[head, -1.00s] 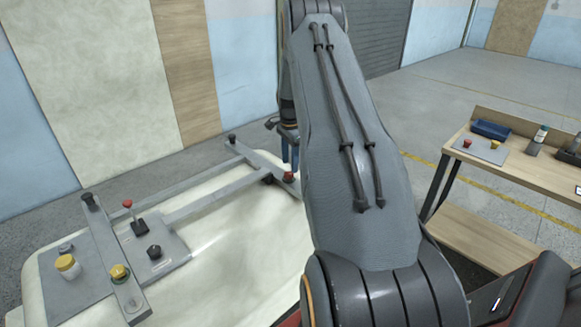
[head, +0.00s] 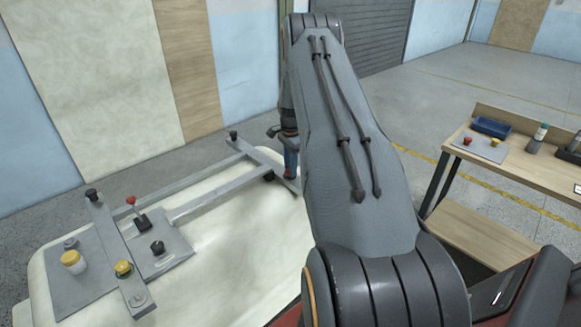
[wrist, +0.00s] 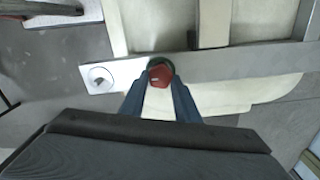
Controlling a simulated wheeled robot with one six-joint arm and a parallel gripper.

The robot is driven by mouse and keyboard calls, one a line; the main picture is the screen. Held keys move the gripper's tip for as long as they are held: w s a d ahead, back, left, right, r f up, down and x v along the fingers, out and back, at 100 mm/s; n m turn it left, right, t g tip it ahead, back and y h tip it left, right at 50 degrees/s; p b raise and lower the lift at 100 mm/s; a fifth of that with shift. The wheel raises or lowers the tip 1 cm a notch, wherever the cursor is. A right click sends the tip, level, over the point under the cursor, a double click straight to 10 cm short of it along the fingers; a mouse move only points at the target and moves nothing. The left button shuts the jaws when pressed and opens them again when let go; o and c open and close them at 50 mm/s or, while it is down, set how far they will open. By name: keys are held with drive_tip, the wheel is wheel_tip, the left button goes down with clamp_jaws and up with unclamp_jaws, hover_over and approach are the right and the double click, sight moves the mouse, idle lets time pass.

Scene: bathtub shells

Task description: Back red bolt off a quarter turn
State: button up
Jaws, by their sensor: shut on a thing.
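The red bolt (wrist: 161,75) has a rounded red head with a small pale mark. It sits on the grey metal bar of the fixture (wrist: 240,66), beside a dark round part. My gripper (wrist: 160,84) has its blue fingers on either side of the red head and is shut on it. In the head view, my gripper (head: 290,166) is at the far right end of the fixture, pointing down. My fingers and arm hide most of the bolt there.
The fixture lies on a cream bathtub shell (head: 235,245). A wooden bench (head: 520,155) with a blue tray (head: 491,127) is at right.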

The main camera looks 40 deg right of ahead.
drive_tip(key=shift+n+b, duration=0.3)
drive_tip(key=shift+b, duration=0.05)
drive_tip(key=n+b, duration=0.3)
drive_tip(key=shift+w+f, duration=0.15)
drive_tip(key=n+b, duration=0.3)
drive_tip(key=n, duration=0.2)
drive_tip(key=shift+b, duration=0.3)
drive_tip(key=n+b, duration=0.2)
drive_tip(key=n, duration=0.3)
drive_tip(key=shift+w+a, duration=0.1)
drive_tip(key=n+b, duration=0.1)
drive_tip(key=n, duration=0.3)
drive_tip(key=shift+a+n, duration=0.1)
drive_tip(key=shift+n, duration=0.2)
drive_tip(key=shift+r+n, duration=0.2)
drive_tip(key=shift+n, duration=0.1)
drive_tip(key=o, duration=1.1)
drive_tip(key=shift+c, duration=0.2)
drive_tip(key=shift+r, duration=0.1)
